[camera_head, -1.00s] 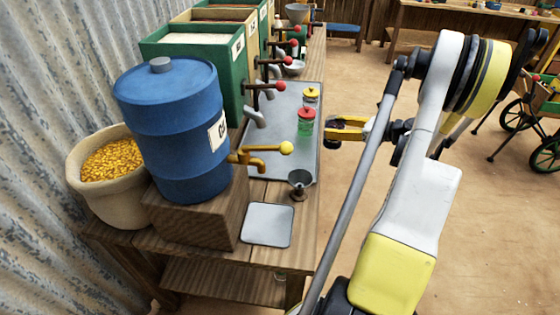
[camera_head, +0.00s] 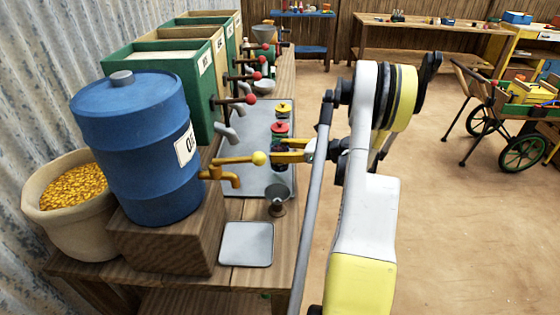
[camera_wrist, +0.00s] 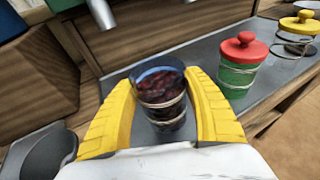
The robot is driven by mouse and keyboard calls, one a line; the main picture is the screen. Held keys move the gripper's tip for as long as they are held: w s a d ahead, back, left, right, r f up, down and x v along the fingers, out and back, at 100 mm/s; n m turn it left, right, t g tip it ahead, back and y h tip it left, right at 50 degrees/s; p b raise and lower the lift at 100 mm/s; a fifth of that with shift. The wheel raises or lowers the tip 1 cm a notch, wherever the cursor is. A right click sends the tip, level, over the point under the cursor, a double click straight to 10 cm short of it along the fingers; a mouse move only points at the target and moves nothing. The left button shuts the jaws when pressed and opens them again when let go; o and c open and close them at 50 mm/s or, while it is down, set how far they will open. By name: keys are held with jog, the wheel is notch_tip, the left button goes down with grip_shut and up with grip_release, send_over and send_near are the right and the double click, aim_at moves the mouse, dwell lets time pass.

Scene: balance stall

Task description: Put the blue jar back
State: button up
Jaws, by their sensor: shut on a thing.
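The blue jar (camera_wrist: 155,77) is a clear jar with a blue rim, wire bands and dark red contents. It sits between the yellow fingers of my gripper (camera_wrist: 161,105) in the wrist view, and they are shut on it. In the head view my gripper (camera_head: 278,152) is over the grey metal sheet (camera_head: 250,170) on the counter, and the jar is mostly hidden. I cannot tell whether the jar's base touches the sheet. A green jar with a red lid (camera_wrist: 240,65) and a yellow-lidded jar (camera_wrist: 301,24) stand to its right in the wrist view.
A blue drum (camera_head: 140,150) with a yellow tap (camera_head: 235,165) stands left of my gripper. Green and cream bins (camera_head: 160,90) with red-knobbed taps line the counter behind. A small grey cup (camera_head: 276,200) and a square plate (camera_head: 246,244) are in front.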

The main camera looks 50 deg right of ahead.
jog(key=shift+f+b, duration=0.6)
jog(key=shift+f, duration=0.95)
jog(key=shift+f, duration=0.1)
jog(key=o, duration=1.4)
jog(key=shift+r, duration=0.2)
jog(key=p+v, duration=0.3)
jog(key=v, duration=0.9)
